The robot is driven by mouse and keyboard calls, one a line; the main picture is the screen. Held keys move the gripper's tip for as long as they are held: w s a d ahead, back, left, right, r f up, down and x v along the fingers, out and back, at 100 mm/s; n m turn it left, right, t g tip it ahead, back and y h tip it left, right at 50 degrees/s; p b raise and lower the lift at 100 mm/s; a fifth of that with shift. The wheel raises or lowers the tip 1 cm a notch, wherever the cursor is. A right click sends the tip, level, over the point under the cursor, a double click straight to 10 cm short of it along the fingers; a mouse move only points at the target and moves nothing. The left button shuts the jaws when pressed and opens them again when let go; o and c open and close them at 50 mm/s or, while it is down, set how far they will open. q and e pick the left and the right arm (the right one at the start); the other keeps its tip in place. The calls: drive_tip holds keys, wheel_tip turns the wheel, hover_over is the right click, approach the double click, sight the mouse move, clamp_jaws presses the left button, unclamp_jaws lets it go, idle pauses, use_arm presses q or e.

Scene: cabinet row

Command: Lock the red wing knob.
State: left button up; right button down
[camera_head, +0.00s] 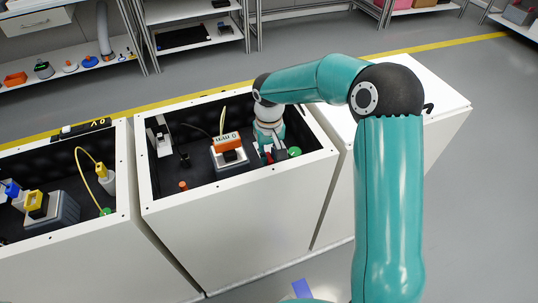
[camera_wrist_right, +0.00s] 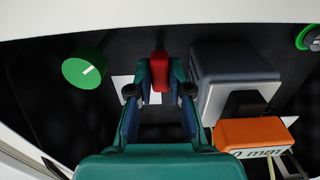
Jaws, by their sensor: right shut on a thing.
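The red wing knob (camera_wrist_right: 159,68) stands upright between the fingers of my right gripper (camera_wrist_right: 160,82) in the right wrist view. The fingers are shut on it, one on each side, and a pale plate shows around its foot. In the head view my right gripper (camera_head: 269,150) reaches down into the middle open cabinet (camera_head: 148,208), at its right end. The arm and gripper hide most of the knob there. My left gripper is not in view.
A green round knob (camera_wrist_right: 85,70) with a white mark is left of the gripper in the wrist view. A grey box (camera_wrist_right: 230,72) and an orange part (camera_wrist_right: 252,134) are close on the right. Cabinet walls surround the gripper. Another open cabinet (camera_head: 124,170) stands left.

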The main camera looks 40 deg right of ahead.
drive_tip(key=shift+w+d+r, duration=0.1)
drive_tip(key=shift+d, duration=0.05)
drive_tip(key=c, duration=1.1)
unclamp_jaws()
wheel_tip(320, 180, up, 12)
drive_tip(key=shift+f, duration=0.1)
